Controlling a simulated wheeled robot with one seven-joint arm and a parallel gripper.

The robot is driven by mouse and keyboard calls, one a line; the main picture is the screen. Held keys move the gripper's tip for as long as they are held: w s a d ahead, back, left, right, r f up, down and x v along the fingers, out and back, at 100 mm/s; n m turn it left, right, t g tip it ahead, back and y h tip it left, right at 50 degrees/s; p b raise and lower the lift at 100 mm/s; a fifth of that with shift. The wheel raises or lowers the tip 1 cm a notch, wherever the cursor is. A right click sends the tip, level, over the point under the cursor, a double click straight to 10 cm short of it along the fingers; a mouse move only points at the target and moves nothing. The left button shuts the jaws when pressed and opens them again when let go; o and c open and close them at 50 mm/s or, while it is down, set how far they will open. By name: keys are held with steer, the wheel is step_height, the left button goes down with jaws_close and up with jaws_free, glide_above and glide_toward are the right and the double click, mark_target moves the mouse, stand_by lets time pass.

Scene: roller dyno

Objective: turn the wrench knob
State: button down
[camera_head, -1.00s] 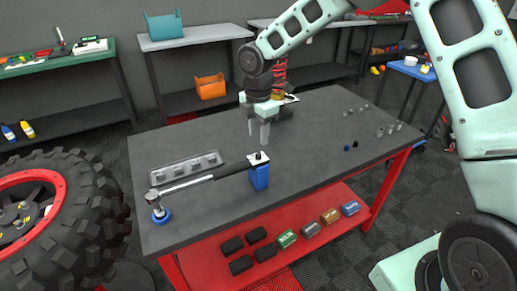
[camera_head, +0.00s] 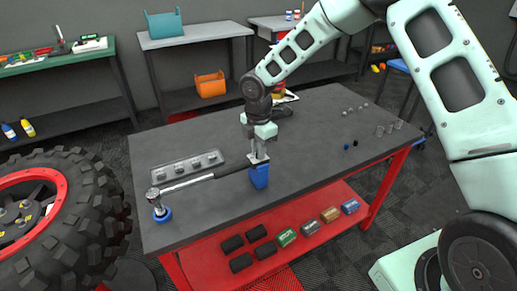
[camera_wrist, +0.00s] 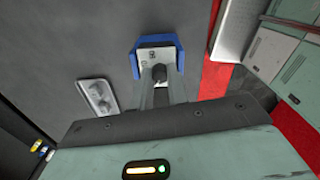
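The torque wrench (camera_head: 195,181) lies across the front left of the dark table. Its silver head is above a round blue base, and its black handle reaches a blue stand (camera_head: 259,177). My gripper (camera_head: 259,157) points down over the stand at the handle end. In the wrist view, a small black knob (camera_wrist: 159,72) sits on a pale plate within the blue stand (camera_wrist: 176,46). My gripper's fingers (camera_wrist: 162,84) stand apart on either side of the knob, close to it; I cannot tell whether they touch it. The gripper body hides the rest of the wrench there.
A grey socket tray (camera_head: 187,167) lies behind the wrench. Several small grey parts (camera_head: 385,130) stand at the table's right. The red lower shelf (camera_head: 290,262) holds several boxes. A large tyre (camera_head: 85,215) stands left of the table. The table's middle is mostly clear.

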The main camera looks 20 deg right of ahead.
stand_by(0.3)
steer(key=m, duration=0.8)
steer(key=shift+b, duration=0.35)
steer(key=m, duration=0.5)
steer(key=shift+m+b, duration=0.3)
steer(key=shift+m, duration=2)
steer(key=c, duration=1.3)
jaws_free()
steer(key=shift+c, duration=0.2)
